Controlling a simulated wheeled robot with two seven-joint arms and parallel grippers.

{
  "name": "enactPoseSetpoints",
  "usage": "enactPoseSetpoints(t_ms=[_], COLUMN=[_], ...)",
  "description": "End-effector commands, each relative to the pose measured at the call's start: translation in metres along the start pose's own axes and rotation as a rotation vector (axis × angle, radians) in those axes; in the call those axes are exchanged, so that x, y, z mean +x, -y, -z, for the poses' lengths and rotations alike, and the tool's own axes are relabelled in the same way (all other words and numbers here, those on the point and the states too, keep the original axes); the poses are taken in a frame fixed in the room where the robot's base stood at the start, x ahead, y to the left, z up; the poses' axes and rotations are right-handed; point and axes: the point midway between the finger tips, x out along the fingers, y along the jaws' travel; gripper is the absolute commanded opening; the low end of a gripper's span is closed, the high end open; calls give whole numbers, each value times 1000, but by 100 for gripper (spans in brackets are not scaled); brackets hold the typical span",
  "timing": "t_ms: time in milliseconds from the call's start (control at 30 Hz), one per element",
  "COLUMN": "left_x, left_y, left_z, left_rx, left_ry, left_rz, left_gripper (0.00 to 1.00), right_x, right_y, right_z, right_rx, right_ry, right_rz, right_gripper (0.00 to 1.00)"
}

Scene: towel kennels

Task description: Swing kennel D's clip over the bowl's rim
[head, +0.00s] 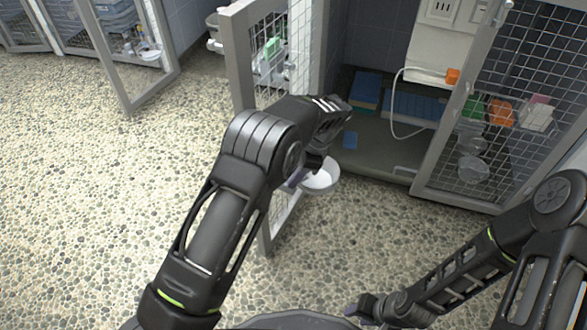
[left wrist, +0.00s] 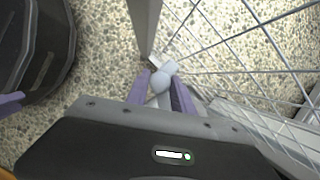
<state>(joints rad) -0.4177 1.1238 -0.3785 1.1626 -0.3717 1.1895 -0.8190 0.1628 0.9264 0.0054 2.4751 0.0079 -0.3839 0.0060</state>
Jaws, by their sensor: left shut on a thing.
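A white bowl (head: 322,179) hangs at the inner side of an open wire-mesh kennel door (head: 245,75), partly hidden by my left arm. My left gripper (head: 296,178) is beside the bowl, at its left edge in the head view. In the left wrist view my left gripper (left wrist: 162,92) has its purple fingers shut on a small pale clip (left wrist: 161,77) by the grey door frame (left wrist: 145,25) and wire mesh. I cannot tell whether the clip touches the bowl's rim. My right gripper (head: 366,309) is low at the front; its fingers are too small to read.
The kennel behind is open, with a dark floor (head: 385,155), blue folded items (head: 367,90) and a white cable (head: 394,105). Another mesh door (head: 470,135) stands at the right. More kennels are at the upper left. The pebbled floor (head: 90,200) is clear.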

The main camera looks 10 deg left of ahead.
Motion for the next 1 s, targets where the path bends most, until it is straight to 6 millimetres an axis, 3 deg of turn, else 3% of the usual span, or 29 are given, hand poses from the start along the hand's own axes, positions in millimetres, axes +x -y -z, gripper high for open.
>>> enactPoseSetpoints(t_ms=[167, 200, 433, 767, 1000], left_x=[0, 0, 0, -3, -33], left_y=[2, 2, 1, 1, 1], left_z=[1, 1, 0, 0, -1], left_rx=[0, 1, 2, 3, 2], left_ry=[-3, -3, -1, -1, -2], left_rz=[6, 7, 5, 4, 5], left_gripper=[0, 30, 49, 50, 50], right_x=[2, 2, 2, 0, -12], right_y=[-1, -1, -1, 0, 4], right_z=[0, 0, 0, 0, -1], right_rx=[1, 1, 1, 0, 0], right_ry=[1, 1, 1, 1, 6], right_rz=[0, 0, 0, 0, 0], right_gripper=[36, 36, 36, 36, 36])
